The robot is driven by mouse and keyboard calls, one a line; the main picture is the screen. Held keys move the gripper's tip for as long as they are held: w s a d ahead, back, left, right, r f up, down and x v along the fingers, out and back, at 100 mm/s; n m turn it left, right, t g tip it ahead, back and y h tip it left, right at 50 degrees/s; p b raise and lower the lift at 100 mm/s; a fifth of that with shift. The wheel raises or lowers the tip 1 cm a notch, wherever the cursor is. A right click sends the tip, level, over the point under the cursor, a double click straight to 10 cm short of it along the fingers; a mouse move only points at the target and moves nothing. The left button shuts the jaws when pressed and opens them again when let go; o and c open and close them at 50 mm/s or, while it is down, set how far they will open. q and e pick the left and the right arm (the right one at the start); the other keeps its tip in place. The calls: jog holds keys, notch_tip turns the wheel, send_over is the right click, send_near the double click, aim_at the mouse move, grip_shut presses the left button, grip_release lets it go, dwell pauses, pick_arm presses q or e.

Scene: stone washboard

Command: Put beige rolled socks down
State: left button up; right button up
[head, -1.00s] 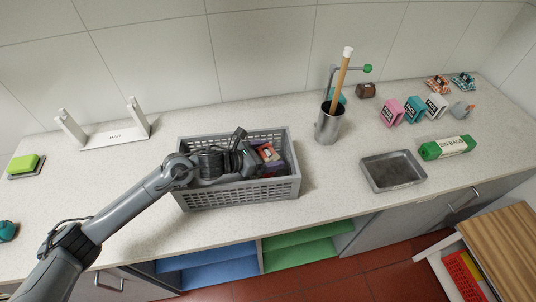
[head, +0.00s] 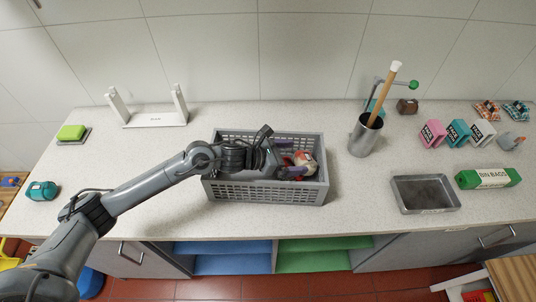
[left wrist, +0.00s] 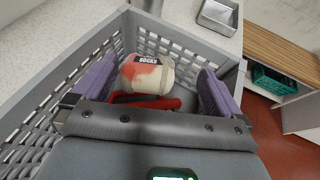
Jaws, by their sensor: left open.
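The beige rolled socks (left wrist: 147,74), with an orange-red patch and a dark "SOCKS" label, are in the grey plastic basket (head: 265,193) on the counter. They lie near a basket corner in the left wrist view and at the right end of the basket in the head view (head: 303,161). My left gripper (head: 293,168) reaches down into the basket. Its purple-padded fingers stand wide apart on either side of the socks, with visible gaps in the left wrist view (left wrist: 158,84). A red item (left wrist: 143,101) lies by the socks, partly hidden by the gripper. My right gripper is not in view.
A metal cup with a wooden-handled tool (head: 365,138) and a metal tray (head: 426,193) stand right of the basket. A green bin bag roll (head: 489,178) and small boxes are farther right. A white rack (head: 150,118) stands behind.

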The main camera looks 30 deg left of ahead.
pick_arm(q)
jog(key=v, duration=0.9)
jog(key=shift+a+r, duration=0.1)
